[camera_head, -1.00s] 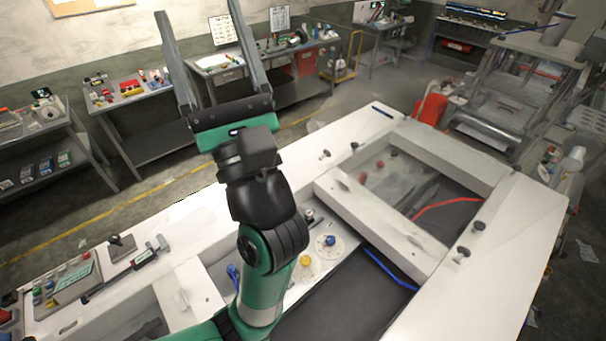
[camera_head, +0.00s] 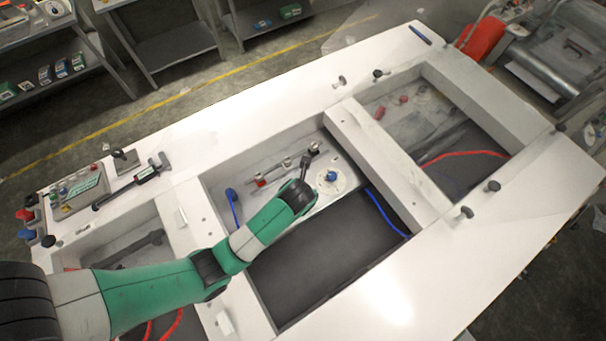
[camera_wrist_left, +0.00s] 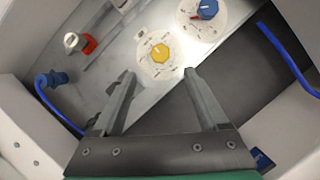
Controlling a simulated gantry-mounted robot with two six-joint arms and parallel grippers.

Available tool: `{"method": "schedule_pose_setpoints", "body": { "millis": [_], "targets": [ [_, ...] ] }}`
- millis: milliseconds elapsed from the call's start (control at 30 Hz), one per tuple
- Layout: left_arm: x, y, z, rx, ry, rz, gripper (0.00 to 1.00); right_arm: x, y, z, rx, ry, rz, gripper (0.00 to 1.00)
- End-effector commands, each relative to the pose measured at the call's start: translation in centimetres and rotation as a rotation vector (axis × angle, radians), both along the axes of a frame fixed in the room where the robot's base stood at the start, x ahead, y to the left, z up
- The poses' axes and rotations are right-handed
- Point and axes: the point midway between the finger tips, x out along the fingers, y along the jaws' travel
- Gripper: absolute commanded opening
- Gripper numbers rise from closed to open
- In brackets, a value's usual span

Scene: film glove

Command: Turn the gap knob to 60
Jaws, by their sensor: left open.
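A yellow knob (camera_wrist_left: 160,53) sits on a round white dial (camera_wrist_left: 146,62) with small marks around it. A blue knob (camera_wrist_left: 207,9) sits on a second white dial (camera_wrist_left: 212,30) to its right, with a red pointer at its left. The blue knob also shows in the head view (camera_head: 331,176). The lettering is too small to read, so I cannot tell which knob is the gap knob. My left gripper (camera_wrist_left: 159,74) is open and empty, its fingertips spread to either side just short of the yellow knob.
A red fitting (camera_wrist_left: 88,45) and a blue connector with a cable (camera_wrist_left: 50,80) lie left of the dials. A white frame wall (camera_head: 385,170) rises to the right. A dark open bay (camera_head: 320,250) lies in front, with a blue cable (camera_head: 385,212) at its right.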

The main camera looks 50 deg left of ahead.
Motion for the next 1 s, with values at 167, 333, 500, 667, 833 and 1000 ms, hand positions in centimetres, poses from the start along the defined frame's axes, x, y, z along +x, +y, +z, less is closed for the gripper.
{"method": "schedule_pose_setpoints", "body": {
  "millis": [167,333,500,667,833,1000],
  "targets": [
    [1.1,1.1,-3.8,0.007,0.003,0.003,0.76,0.0,0.0,0.0,0.0,0.0,0.0,0.5],
    [2.1,1.9,-6.7,0.007,0.001,0.004,0.76,0.0,0.0,0.0,0.0,0.0,0.0,0.5],
    [2.6,2.3,-8.3,0.006,-0.001,0.002,0.76,0.0,0.0,0.0,0.0,0.0,0.0,0.5],
    [2.7,2.4,-8.7,0.005,-0.003,0.001,0.76,0.0,0.0,0.0,0.0,0.0,0.0,0.5],
    [2.8,2.4,-8.7,0.005,-0.003,0.001,0.76,0.0,0.0,0.0,0.0,0.0,0.0,0.5],
    [2.8,2.4,-8.7,0.005,-0.003,0.001,0.47,0.0,0.0,0.0,0.0,0.0,0.0,0.5]
  ]
}}
